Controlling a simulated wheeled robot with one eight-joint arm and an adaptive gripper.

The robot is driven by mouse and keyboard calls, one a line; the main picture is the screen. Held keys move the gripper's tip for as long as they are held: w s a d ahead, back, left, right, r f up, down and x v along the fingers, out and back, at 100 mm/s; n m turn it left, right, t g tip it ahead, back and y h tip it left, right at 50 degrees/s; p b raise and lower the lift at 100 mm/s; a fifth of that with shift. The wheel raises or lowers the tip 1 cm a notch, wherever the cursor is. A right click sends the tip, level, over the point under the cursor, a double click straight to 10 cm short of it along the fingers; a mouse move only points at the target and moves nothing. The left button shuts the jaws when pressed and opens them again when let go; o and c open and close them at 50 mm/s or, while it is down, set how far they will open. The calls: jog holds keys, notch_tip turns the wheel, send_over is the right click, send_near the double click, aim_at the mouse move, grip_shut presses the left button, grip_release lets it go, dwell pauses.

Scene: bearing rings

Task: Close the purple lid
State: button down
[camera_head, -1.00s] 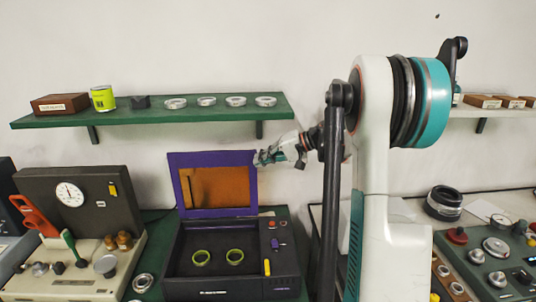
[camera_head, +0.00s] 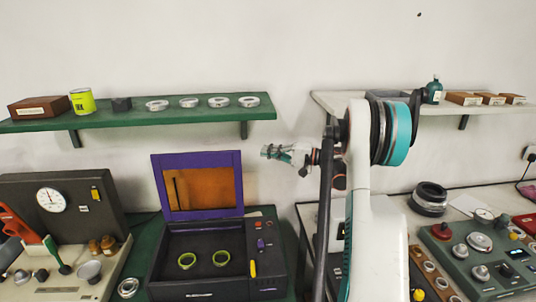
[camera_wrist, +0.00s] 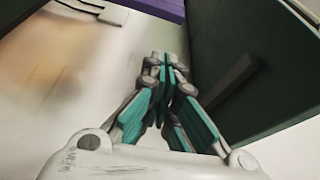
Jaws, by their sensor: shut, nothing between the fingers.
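The purple lid (camera_head: 236,182) stands raised at the back of the black machine (camera_head: 270,277) in the head view, with an orange-brown window in its frame. In the wrist view my gripper's fingers (camera_wrist: 166,70) are together. A purple strip shows at the top of the wrist view (camera_wrist: 165,8), probably the lid.
The green shelf (camera_head: 140,119) hangs above the lid, close over my gripper, with a can (camera_head: 83,101) and several metal rings on it. A tester with a gauge (camera_head: 50,199) stands left of the machine. A control panel (camera_head: 490,255) stands on the right bench.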

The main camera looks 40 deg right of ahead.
jog(key=w+a+b, duration=0.2)
jog(key=a, duration=0.5)
jog(key=shift+w, duration=0.35)
jog(key=shift+f, duration=0.1)
